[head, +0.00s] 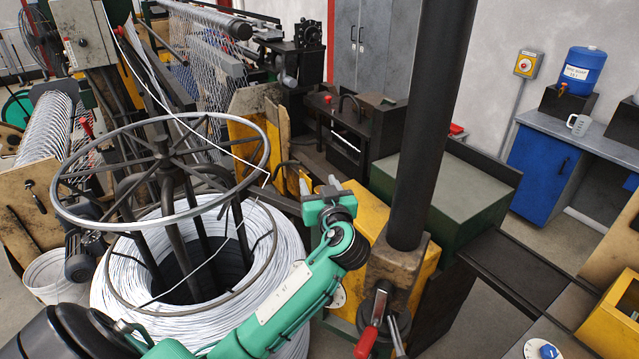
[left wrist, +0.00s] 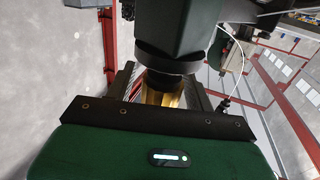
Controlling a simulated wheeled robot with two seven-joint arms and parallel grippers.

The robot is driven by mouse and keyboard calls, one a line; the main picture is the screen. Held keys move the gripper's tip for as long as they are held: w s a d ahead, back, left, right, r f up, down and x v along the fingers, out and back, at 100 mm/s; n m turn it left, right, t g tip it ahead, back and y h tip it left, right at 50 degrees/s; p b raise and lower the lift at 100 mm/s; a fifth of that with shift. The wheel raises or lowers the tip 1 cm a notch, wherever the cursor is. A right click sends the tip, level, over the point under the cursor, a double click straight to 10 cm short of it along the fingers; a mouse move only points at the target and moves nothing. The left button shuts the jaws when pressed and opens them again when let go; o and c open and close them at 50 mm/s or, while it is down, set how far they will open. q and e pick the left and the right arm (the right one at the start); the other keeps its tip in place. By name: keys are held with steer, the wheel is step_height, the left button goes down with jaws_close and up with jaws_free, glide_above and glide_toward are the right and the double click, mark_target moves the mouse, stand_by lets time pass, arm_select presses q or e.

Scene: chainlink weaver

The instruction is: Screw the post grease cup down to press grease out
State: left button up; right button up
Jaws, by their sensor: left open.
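In the left wrist view a brass-yellow piece (left wrist: 160,92), which looks like the grease cup, shows below a dark round collar on a dark green housing. My left gripper (left wrist: 158,80) is open, with a finger on each side of this piece. Contact cannot be told, and the gripper's black front edge hides the piece's lower part. In the head view my teal left arm reaches in from the lower left and ends at the left gripper (head: 330,188), beside the yellow machine body. I cannot make out the cup there. My right gripper is not in view.
A thick black post (head: 431,120) rises from a worn block (head: 397,265) right of my left arm. A red-handled lever (head: 367,341) is below it. A wire coil (head: 120,285) under a metal ring (head: 80,216) stands left. A green box (head: 455,190) lies behind the post.

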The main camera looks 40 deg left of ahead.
arm_select(q)
steer(key=c, duration=1)
